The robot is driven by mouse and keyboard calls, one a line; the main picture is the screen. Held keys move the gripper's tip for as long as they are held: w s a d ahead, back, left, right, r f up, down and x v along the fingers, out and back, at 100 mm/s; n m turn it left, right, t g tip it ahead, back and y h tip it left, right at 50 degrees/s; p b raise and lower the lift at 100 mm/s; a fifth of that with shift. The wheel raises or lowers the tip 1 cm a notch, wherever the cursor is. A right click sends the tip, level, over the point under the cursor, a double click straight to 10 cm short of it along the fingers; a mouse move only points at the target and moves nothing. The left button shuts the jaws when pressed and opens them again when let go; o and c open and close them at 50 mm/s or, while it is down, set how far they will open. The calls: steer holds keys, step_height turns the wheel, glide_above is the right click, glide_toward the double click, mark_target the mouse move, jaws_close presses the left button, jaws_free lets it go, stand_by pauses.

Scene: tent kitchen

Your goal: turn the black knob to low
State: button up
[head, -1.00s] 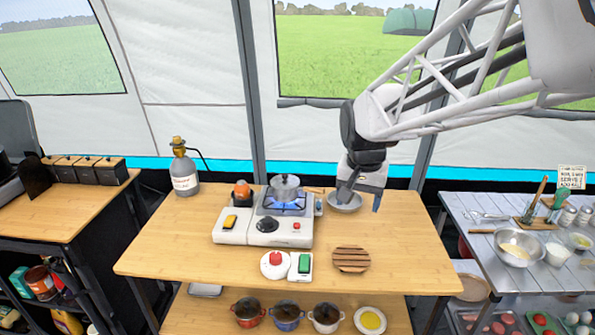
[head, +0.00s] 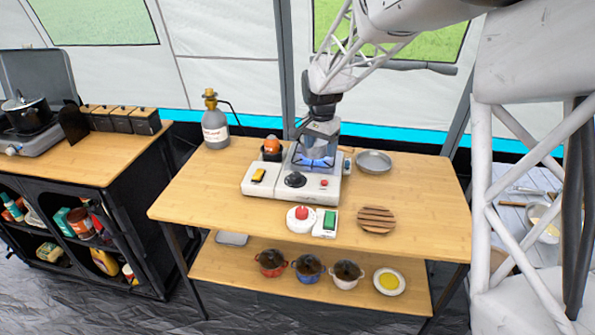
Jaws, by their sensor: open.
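The black knob (head: 295,180) is on the front face of the white stove (head: 262,187), left of a small red button (head: 323,184). A blue flame (head: 316,163) burns on the burner behind the knob. My gripper (head: 317,143) is open, pointing down over the burner, behind and above the knob and apart from it. The knob's exact setting is too small to read.
A yellow switch (head: 259,175) and an orange item (head: 272,146) are at the stove's left. A grey pan (head: 374,162) lies to its right. A red-button device (head: 301,213), a green-switch box (head: 325,223) and a wooden trivet (head: 376,219) lie in front. The table's right side is clear.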

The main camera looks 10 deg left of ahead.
steer(key=m, duration=0.1)
glide_above(295, 174)
steer(key=shift+g, duration=0.3)
steer(key=f, duration=0.8)
steer(key=shift+a+f, duration=0.1)
steer(key=shift+a, duration=0.1)
steer(key=shift+f, duration=0.1)
steer(key=shift+d+f, duration=0.2)
steer(key=shift+f, duration=3.6)
steer(key=c, duration=0.9)
